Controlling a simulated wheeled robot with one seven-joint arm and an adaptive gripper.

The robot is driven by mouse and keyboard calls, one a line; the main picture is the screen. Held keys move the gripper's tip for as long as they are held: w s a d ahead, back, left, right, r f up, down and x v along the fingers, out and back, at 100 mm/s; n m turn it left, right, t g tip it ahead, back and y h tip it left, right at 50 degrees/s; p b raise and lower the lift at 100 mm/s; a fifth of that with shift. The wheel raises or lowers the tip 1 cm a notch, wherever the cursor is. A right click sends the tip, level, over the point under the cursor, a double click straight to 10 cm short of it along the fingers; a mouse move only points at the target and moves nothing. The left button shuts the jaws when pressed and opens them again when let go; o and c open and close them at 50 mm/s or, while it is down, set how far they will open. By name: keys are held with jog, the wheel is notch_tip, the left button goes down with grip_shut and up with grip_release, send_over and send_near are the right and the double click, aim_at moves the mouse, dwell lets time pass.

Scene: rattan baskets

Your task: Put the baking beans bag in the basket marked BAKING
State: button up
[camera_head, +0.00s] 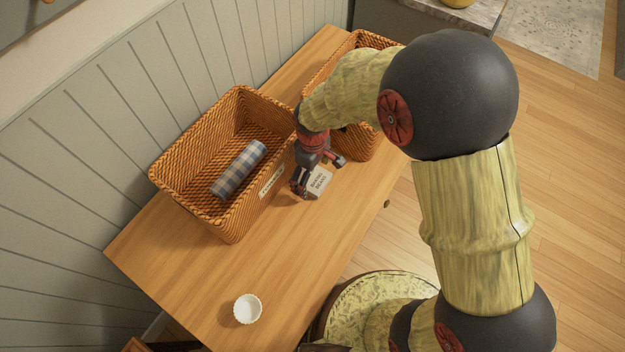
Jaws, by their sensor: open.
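The baking beans bag (319,182) is a small pale packet with dark lettering on the wooden table, in front of the baskets. My gripper (318,174) is open and right at the bag, with a finger towards either side of it. I cannot tell whether the fingers touch it. The near rattan basket (192,207) has a pale label (272,181) on its front, too small to read surely. The far rattan basket (355,42) is largely hidden behind my arm, and no label on it shows. I cannot tell which basket is marked BAKING.
A blue and white checked roll (238,170) lies in the near basket. A small white fluted dish (247,309) stands near the table's front end. The table (200,290) is bare between dish and baskets. A panelled wall (70,190) runs behind the baskets.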

jog(key=c, duration=0.3)
jog(key=c, duration=1.3)
jog(key=shift+c, duration=0.7)
jog(key=shift+r, duration=0.2)
